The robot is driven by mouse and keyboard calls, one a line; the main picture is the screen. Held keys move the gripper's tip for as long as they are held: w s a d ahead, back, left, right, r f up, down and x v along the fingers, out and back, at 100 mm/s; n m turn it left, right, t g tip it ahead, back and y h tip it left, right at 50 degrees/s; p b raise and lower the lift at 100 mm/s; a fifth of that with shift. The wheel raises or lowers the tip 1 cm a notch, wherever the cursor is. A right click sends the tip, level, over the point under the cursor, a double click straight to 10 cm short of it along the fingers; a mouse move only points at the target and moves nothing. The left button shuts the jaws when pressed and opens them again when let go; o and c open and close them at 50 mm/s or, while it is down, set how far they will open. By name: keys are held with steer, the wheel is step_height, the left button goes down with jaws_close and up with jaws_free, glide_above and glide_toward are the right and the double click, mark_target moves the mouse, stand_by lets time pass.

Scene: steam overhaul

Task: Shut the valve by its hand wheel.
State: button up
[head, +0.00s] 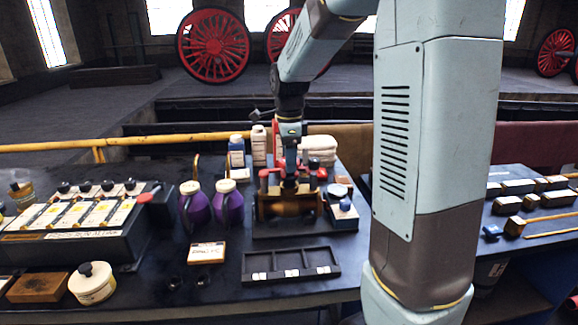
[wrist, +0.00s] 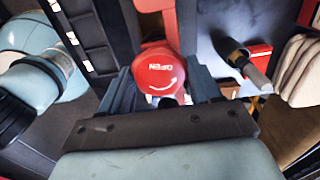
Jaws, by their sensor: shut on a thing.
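The valve stands on the bench as a brass-coloured body (head: 290,209) on a dark base, with red parts around its top. My gripper (head: 289,182) comes down from above onto the top of the valve. In the wrist view my gripper (wrist: 163,88) has a finger on each side of the wheel and is shut on it. The fingertips' contact and the lower side of the wheel are hidden.
Two purple jugs (head: 228,208) stand left of the valve, and bottles (head: 259,146) and white folded cloths (head: 318,143) stand behind it. A dark compartment tray (head: 290,275) and a labelled box (head: 207,253) lie in front. A blue-topped item (head: 344,212) is close on the right.

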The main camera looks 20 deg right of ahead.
steer(key=shift+m, duration=0.8)
steer(key=o, duration=1.1)
steer(key=shift+c, duration=1.2)
steer(key=shift+r, duration=3)
